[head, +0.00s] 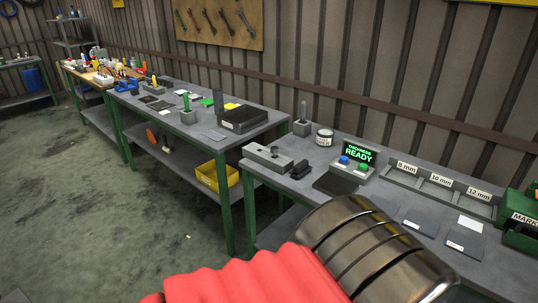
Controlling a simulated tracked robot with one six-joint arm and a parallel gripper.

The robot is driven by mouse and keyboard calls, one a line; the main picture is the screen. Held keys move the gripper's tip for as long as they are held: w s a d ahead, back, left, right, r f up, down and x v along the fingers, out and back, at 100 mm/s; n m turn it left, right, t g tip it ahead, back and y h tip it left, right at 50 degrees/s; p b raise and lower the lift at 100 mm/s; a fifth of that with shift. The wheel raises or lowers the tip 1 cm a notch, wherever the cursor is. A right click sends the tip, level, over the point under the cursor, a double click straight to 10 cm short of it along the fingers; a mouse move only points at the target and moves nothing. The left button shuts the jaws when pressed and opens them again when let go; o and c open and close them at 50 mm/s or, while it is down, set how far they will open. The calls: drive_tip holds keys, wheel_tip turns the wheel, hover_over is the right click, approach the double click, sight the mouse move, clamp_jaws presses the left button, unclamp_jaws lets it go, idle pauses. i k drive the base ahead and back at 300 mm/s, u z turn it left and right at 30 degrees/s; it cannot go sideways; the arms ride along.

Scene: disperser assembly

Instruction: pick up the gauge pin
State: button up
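My arm, with a red ribbed sleeve and a dark banded cylinder, fills the lower middle of the view. The fingers of my gripper do not show, and the arm covers part of the near bench.
The near bench (268,174) holds a grey fixture (266,158), a round tin (324,137), a "THICKNESS READY" display (358,153) with blue and green buttons, and labelled 8, 10 and 12 mm bays (440,182). A green marking box (521,220) stands at right. Open floor lies left.

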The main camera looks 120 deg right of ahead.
sight(274, 150)
drive_tip(key=z, duration=4.7)
drive_tip(key=i, duration=0.1)
drive_tip(key=u, duration=1.8)
drive_tip(key=k, duration=0.15)
drive_tip(key=z, duration=1.15)
drive_tip(key=i, duration=0.6)
drive_tip(key=z, duration=0.1)
